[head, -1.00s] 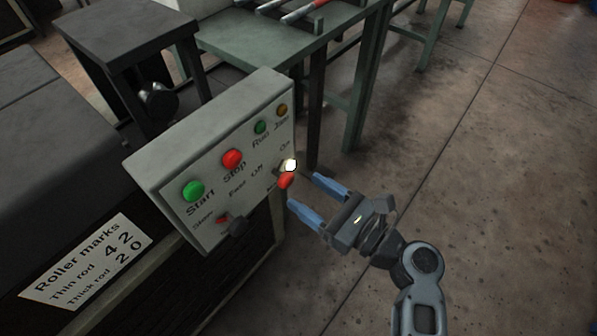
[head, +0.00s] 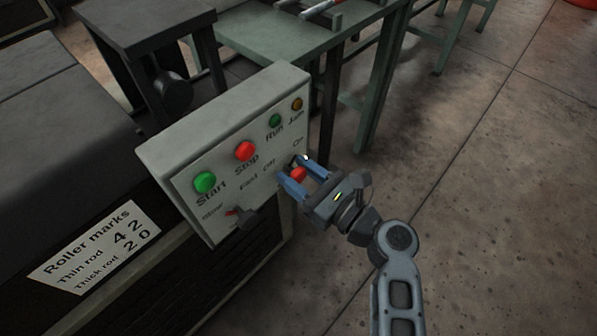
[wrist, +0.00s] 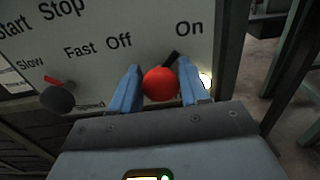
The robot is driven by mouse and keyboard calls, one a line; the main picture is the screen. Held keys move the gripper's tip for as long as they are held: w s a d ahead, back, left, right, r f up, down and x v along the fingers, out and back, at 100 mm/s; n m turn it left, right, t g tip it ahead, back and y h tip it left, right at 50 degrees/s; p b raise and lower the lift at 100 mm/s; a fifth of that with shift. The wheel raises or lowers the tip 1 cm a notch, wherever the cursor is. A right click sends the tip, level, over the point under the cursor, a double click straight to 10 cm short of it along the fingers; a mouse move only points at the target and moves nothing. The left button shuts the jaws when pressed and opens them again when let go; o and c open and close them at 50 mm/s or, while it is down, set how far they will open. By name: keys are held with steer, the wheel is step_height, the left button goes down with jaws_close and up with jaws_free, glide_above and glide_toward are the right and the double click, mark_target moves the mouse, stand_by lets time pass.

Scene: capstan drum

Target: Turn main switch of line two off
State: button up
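The main switch has a red knob (head: 298,174) at the lower right of the grey control panel (head: 225,119), below the Off and On labels. In the wrist view the red knob (wrist: 159,84) sits between the two blue fingers of my gripper (wrist: 160,88). A dark lever behind it slants up toward On. My gripper (head: 301,178) is open around the knob, with a small gap on the right side; contact on the left cannot be told. A lit white lamp (wrist: 205,80) shows beside the right finger.
A green Start button (head: 205,182), red Stop button (head: 246,151) and small Run and Jam lamps are on the panel. A Slow/Fast speed knob (head: 247,218) sits lower left. A green table (head: 290,45) stands behind.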

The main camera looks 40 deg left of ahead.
steer(key=c, duration=0.6)
steer(key=shift+n, duration=0.3)
steer(key=n+b, duration=0.2)
steer(key=n, duration=0.1)
steer(key=shift+f+n, duration=0.15)
steer(key=shift+n, duration=0.15)
steer(key=n+b, duration=0.3)
steer(key=n, duration=0.1)
steer(key=shift+s+n, duration=0.1)
steer(key=shift+n, duration=0.2)
steer(key=n+b, duration=0.4)
steer(key=n, duration=0.1)
steer(key=shift+s+f, duration=0.1)
steer(key=shift+f, duration=0.05)
steer(key=shift+n+b, duration=1.45)
steer(key=shift+n, duration=0.55)
steer(key=shift+s, duration=0.1)
